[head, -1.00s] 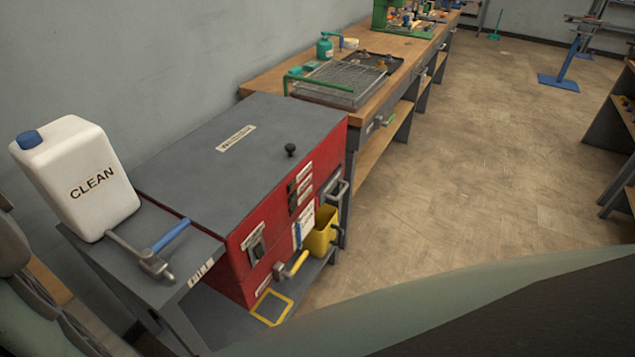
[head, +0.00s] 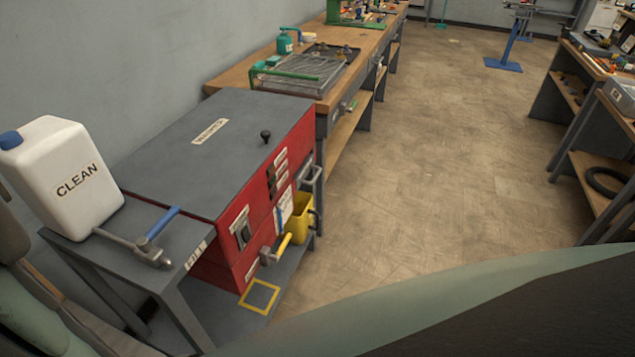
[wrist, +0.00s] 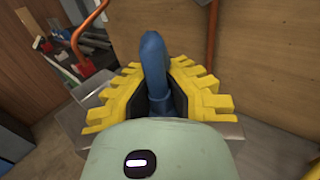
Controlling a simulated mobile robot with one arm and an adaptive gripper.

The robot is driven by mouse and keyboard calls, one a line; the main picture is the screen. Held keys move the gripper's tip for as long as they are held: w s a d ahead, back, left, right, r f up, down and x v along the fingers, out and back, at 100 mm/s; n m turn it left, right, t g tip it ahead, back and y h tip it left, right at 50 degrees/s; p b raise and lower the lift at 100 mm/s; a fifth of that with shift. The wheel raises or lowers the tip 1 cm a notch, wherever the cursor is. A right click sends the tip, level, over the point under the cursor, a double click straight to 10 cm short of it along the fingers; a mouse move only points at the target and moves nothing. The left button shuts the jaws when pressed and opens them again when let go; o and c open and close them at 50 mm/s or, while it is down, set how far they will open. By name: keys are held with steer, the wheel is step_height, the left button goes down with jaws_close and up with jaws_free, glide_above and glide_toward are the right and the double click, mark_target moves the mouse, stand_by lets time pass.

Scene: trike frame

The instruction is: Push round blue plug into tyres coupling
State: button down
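In the wrist view, a smooth, curved blue piece (wrist: 154,58), which appears to be the round blue plug, stands up between the yellow fingers of my gripper (wrist: 160,92). The black inner pads are close against it on both sides, so my gripper looks shut on it. The lower part of the blue piece is hidden between the fingers and behind the pale green wrist housing. I cannot make out the tyres coupling in either view. My gripper does not show in the head view.
A red and grey cabinet (head: 208,140) stands at left, beside a white CLEAN jug (head: 62,178) and a blue-handled valve (head: 160,225). A long workbench (head: 350,60) runs behind. Shelves at right hold a black ring (head: 607,181). The floor (head: 450,150) between is clear.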

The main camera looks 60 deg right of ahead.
steer(key=shift+w+d+f+b, duration=0.1)
steer(key=shift+f+b, duration=2.4)
steer(key=shift+f, duration=0.35)
steer(key=shift+f+b, duration=1.95)
steer(key=shift+f, duration=0.1)
steer(key=c, duration=1.7)
jaws_free()
steer(key=o, duration=0.6)
steer(key=shift+o, duration=0.2)
steer(key=shift+r, duration=0.6)
step_height(320, 180, up, 9)
